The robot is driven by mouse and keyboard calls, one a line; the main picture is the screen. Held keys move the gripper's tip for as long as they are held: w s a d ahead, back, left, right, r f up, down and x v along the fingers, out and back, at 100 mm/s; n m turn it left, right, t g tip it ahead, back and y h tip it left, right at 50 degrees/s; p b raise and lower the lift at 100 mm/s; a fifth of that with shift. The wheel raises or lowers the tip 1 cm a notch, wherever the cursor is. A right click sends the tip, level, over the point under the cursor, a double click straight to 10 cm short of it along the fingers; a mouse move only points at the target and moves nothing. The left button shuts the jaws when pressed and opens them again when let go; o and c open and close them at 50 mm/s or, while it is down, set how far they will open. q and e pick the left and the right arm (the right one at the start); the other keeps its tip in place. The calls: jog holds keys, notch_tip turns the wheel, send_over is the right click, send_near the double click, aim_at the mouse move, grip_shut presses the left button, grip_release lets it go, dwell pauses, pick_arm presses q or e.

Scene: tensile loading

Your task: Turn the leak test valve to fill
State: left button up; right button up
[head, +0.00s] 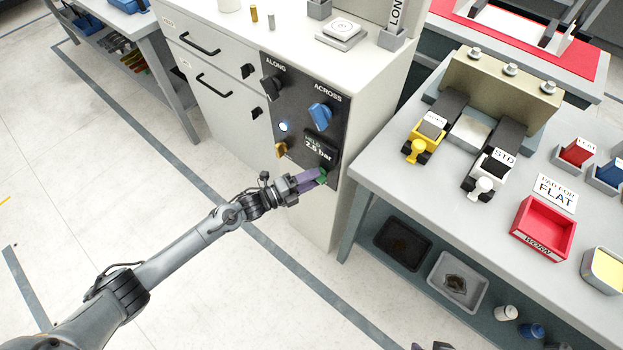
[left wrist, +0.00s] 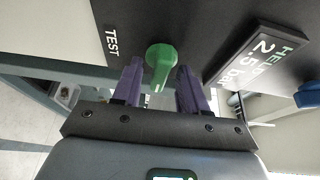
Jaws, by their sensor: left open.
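The green valve knob (left wrist: 160,58) is on the dark panel (head: 300,112) on the cabinet's side. In the head view the green knob (head: 322,178) shows only in part at the panel's lower right, behind my fingers. My left gripper (head: 313,176) is at the knob with purple fingers. In the left wrist view the left gripper (left wrist: 158,72) is open, one finger on each side of the knob's handle, with gaps showing.
A display reading HELD 2.5 bar (head: 320,150) juts out just above the knob. A grey workbench (head: 400,190) stands close on the right. Open floor lies left.

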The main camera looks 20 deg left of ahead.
pick_arm(q)
jog(key=shift+w+d, duration=0.1)
jog(key=c, duration=0.7)
jog(key=shift+f, duration=0.1)
jog(key=shift+f+n+t+b, duration=0.1)
jog(key=shift+n+t+b, duration=0.2)
jog(key=shift+n+b, duration=0.55)
grip_shut()
jog(key=n+t+y, duration=0.1)
jog(key=n+t, duration=0.1)
jog(key=n, duration=0.4)
jog(key=n+t+y, duration=0.2)
jog(key=n, duration=0.5)
jog(key=n+t+y, duration=0.1)
jog(key=n+t, duration=0.2)
jog(key=n, duration=0.4)
jog(key=shift+d+y+b, duration=0.3)
jog(key=shift+n, duration=0.45)
